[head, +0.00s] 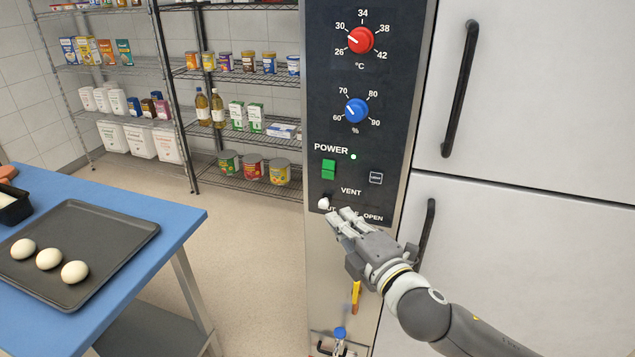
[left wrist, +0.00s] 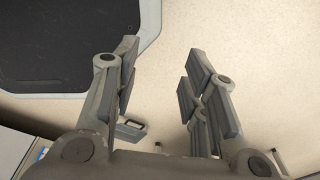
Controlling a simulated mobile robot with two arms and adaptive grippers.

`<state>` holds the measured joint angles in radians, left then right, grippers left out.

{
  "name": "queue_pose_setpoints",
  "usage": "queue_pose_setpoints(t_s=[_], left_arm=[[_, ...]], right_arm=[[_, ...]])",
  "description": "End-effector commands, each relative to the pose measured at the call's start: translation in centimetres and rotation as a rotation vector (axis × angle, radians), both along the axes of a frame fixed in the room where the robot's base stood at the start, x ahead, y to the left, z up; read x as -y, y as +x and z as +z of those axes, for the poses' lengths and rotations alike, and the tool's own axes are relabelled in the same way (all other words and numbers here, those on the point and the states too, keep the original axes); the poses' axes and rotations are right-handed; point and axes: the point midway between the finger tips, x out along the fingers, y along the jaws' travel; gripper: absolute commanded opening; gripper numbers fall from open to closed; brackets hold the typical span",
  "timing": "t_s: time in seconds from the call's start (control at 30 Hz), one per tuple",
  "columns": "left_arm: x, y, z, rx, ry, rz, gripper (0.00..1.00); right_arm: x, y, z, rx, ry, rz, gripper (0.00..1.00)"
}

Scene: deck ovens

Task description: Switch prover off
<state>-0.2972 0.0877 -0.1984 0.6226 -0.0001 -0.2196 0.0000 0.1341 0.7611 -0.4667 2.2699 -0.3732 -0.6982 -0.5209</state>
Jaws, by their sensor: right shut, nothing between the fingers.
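The prover's dark control panel (head: 318,100) fills the middle of the head view. It has a red temperature knob (head: 360,40), a blue humidity knob (head: 356,110) and a green POWER switch (head: 328,169). A small green light (head: 353,156) glows beside the word POWER. A vent control with a white knob (head: 324,203) sits below the switch. My right gripper (head: 338,217) is shut and empty, in front of the vent labels below the POWER switch, and hides part of them. I cannot tell whether it touches the panel. My left gripper (left wrist: 159,75) is open and empty in the left wrist view.
White doors (head: 530,90) with black handles (head: 460,90) stand right of the panel. A blue table (head: 185,217) at left holds a dark tray (head: 120,225) with dough balls (head: 75,272). Wire shelves (head: 245,135) with groceries stand behind. Floor between table and prover is clear.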

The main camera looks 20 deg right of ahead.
Motion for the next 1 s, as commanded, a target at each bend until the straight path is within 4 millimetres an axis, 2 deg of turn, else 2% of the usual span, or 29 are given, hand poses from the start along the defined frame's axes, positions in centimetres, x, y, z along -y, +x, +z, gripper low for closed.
queue_pose_setpoints(t_s=[0.27,0.43,1.0], left_arm=[[1.3,-0.8,0.0,-0.011,-0.014,0.004,0.40],[1.3,-0.8,0.3,-0.011,-0.015,0.002,0.40],[0.6,-0.4,2.4,-0.006,-0.007,0.000,0.40]], right_arm=[[0.0,0.0,0.0,0.000,0.002,0.000,0.00],[-0.2,1.0,0.2,0.001,0.003,0.000,0.00],[-2.0,10.2,0.2,0.000,0.003,0.001,0.00]])
